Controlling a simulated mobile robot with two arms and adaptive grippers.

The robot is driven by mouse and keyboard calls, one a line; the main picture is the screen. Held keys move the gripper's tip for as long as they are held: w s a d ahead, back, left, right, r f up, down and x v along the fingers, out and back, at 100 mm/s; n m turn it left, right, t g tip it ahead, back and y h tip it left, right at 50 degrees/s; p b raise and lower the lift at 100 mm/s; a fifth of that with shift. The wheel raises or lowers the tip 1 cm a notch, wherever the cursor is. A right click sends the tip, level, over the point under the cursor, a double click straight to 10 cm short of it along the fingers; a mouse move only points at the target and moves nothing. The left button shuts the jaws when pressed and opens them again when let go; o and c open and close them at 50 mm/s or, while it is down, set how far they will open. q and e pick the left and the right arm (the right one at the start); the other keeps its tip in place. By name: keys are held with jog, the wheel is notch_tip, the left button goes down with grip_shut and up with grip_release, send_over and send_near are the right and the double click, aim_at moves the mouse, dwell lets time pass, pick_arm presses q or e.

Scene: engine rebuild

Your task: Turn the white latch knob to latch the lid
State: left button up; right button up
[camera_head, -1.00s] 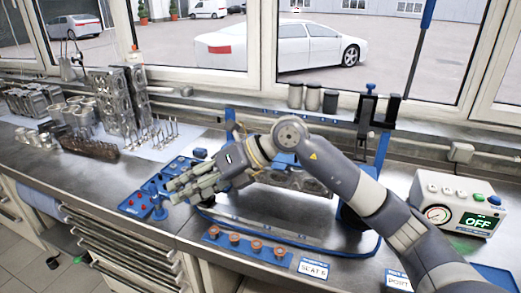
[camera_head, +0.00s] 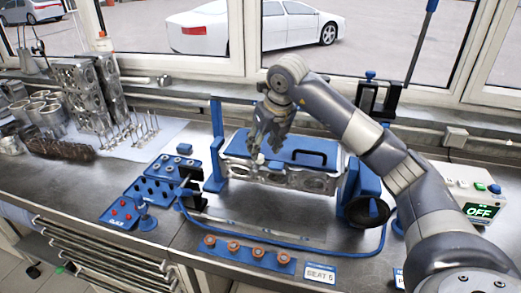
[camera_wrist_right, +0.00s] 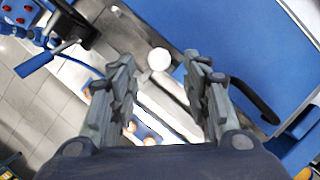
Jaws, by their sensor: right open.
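The white latch knob (camera_wrist_right: 159,59) is a small round ball in the right wrist view, seen between and beyond my fingertips. In the head view it is a small white spot (camera_head: 260,158) at the lid's front edge. The blue lid (camera_head: 300,145), with a black handle, lies over the metal engine head; it also fills the upper right of the wrist view (camera_wrist_right: 235,40). My right gripper (camera_head: 263,148) points down over the lid's left part, its fingers open and empty (camera_wrist_right: 160,85). Whether a finger touches the knob I cannot tell. My left gripper is out of view.
A blue frame holds the engine head, with a black and blue round part (camera_head: 368,208) at its right. Blue trays (camera_head: 125,210) stand left, and a strip with several copper-coloured rings (camera_head: 245,250) lies in front. A box reading OFF (camera_head: 480,210) stands right.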

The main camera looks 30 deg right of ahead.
aim_at(260, 157)
jog(key=x, duration=0.3)
jog(key=shift+w+r, duration=0.1)
jog(key=shift+w+f+p, duration=0.1)
jog(key=shift+f+p, duration=0.25)
jog(key=shift+f, duration=0.25)
jog(key=shift+w, duration=0.1)
jog(key=shift+c, duration=1.1)
grip_shut()
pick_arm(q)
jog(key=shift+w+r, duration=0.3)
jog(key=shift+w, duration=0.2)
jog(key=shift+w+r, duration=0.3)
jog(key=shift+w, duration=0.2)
